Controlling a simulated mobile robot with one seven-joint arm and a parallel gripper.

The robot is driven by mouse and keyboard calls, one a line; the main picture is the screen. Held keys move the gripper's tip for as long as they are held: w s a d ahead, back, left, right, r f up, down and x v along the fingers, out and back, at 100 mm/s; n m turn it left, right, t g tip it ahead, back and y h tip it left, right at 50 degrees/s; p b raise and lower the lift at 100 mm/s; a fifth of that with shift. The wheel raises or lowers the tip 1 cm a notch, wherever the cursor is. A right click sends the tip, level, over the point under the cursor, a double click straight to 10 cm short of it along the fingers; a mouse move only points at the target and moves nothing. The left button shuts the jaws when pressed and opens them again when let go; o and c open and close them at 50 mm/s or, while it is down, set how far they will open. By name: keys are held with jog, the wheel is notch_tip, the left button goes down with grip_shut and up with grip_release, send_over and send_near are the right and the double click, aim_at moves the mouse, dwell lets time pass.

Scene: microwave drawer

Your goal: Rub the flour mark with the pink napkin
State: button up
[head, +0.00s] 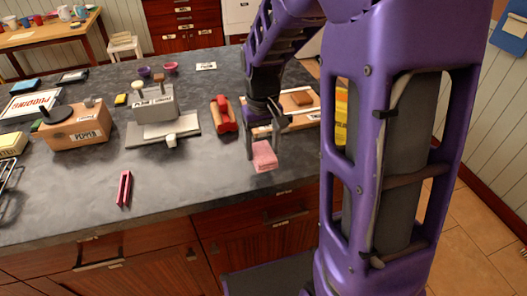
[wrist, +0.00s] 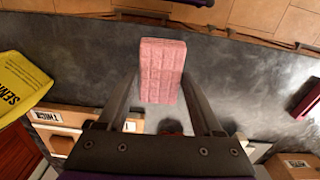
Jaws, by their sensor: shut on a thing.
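The pink napkin (head: 264,158) is a folded, quilted block near the counter's front edge in the head view. It also fills the top middle of the wrist view (wrist: 161,68). My gripper (head: 263,150) is shut on it, with one finger at each side, as the wrist view (wrist: 160,88) shows. I cannot tell if the napkin touches the counter. I cannot make out a clear flour mark; a vague paler patch of counter (wrist: 285,75) shows at the right of the wrist view.
The grey counter (head: 200,185) is clear left of the napkin, up to a pink clip-like object (head: 124,188). A yellow packet (wrist: 20,85) lies at left.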

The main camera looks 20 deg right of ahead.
jog(key=shift+r, duration=1.65)
jog(key=shift+a, duration=0.1)
